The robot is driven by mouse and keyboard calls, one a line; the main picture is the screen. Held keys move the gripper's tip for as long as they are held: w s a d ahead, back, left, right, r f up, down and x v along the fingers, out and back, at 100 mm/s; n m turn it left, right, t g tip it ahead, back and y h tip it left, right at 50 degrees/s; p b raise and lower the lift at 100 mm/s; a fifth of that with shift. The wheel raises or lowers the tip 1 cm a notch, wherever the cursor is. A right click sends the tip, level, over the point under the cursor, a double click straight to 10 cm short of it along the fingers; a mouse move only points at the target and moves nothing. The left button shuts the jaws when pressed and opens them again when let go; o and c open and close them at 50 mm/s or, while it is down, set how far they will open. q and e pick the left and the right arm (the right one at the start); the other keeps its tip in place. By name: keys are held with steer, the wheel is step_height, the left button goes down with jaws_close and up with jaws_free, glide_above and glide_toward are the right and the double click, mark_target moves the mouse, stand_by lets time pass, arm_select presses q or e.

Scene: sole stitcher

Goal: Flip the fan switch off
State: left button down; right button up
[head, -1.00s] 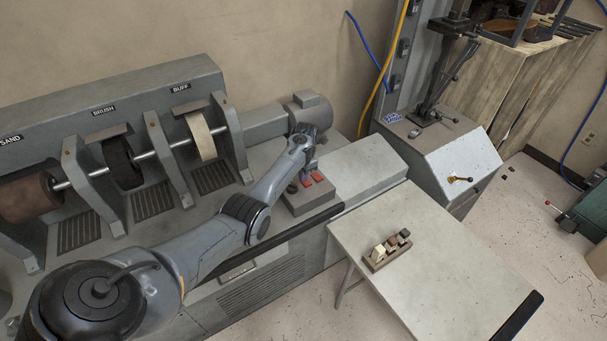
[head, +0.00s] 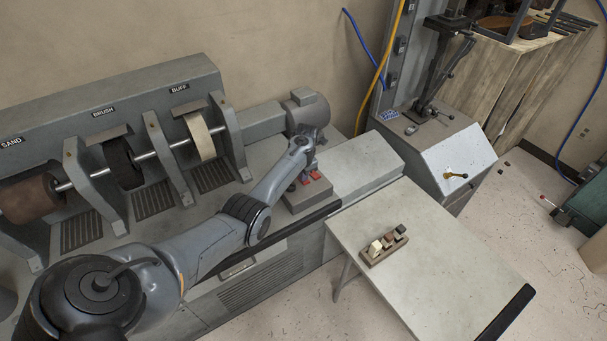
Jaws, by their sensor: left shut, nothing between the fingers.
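A grey control box (head: 308,197) sits at the right front of the long grey finishing machine. Two small red switches (head: 315,174) show on its top, partly covered by my gripper. I cannot read labels on them or tell which is the fan switch, or whether either is on or off. My left gripper (head: 310,167) points down at the switches, its fingers shut and empty. It is at or just above them; whether it touches one I cannot tell. My right gripper is not in view.
Sand, brush and buff wheels (head: 202,138) line the machine to the left, with a grey motor (head: 307,110) behind my gripper. A pale table (head: 440,260) holding a small block rack (head: 384,249) stands at right. A lever press (head: 432,85) stands behind.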

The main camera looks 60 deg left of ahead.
arm_select(q)
steer(key=shift+r+p, duration=0.5)
steer(key=shift+r, duration=0.05)
steer(key=r+p, duration=0.3)
steer(key=shift+a+r, duration=0.15)
steer(key=shift+a, duration=0.05)
step_height(320, 180, up, 10)
steer(key=a, duration=0.1)
steer(key=shift+a+f+p, duration=0.15)
steer(key=shift+f+p, duration=0.1)
steer(key=shift+p, duration=0.2)
